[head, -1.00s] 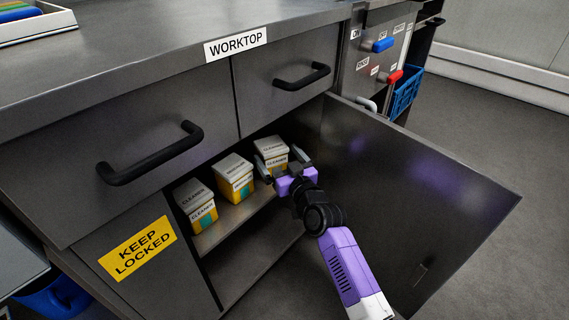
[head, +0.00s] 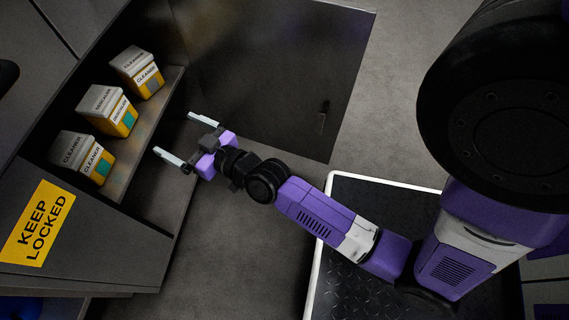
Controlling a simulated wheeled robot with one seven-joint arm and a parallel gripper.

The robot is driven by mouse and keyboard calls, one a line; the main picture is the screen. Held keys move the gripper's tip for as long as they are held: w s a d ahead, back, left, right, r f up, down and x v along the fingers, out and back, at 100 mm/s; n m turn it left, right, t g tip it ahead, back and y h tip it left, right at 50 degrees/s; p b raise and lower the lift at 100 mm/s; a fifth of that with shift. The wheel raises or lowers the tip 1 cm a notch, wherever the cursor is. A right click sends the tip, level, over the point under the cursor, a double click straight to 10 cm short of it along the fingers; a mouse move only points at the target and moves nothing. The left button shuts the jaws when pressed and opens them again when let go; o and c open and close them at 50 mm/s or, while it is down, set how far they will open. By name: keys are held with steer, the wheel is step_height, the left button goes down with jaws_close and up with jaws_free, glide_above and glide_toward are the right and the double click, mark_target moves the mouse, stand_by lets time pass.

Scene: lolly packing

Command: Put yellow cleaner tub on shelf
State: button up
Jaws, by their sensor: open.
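A yellow tub with a grey lid and a CLEANER label (head: 140,72) stands upright at the far end of the cupboard shelf (head: 127,177). Another yellow tub labelled CLEANER (head: 84,157) stands at the near end. Between them is a yellow tub labelled DESCALER (head: 108,110). My gripper (head: 172,135) is open and empty, outside the shelf's front edge. Its two fingers point toward the shelf and touch no tub.
The open cupboard door (head: 275,70) stands beyond my gripper. A panel with a yellow KEEP LOCKED sign (head: 37,223) covers the near side of the cupboard. Grey floor (head: 235,265) lies clear in front of it.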

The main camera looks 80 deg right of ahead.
steer(key=s+a+r+n+y, duration=0.1)
steer(key=s+a, duration=0.3)
steer(key=s, duration=0.5)
steer(key=s+a+r+n+g+y, duration=0.1)
steer(key=s+a+r+y, duration=0.1)
steer(key=s, duration=0.7)
steer(key=s+a+r+n+y, duration=0.2)
steer(key=s+a+r, duration=0.1)
steer(key=s+a, duration=0.4)
steer(key=v, duration=0.3)
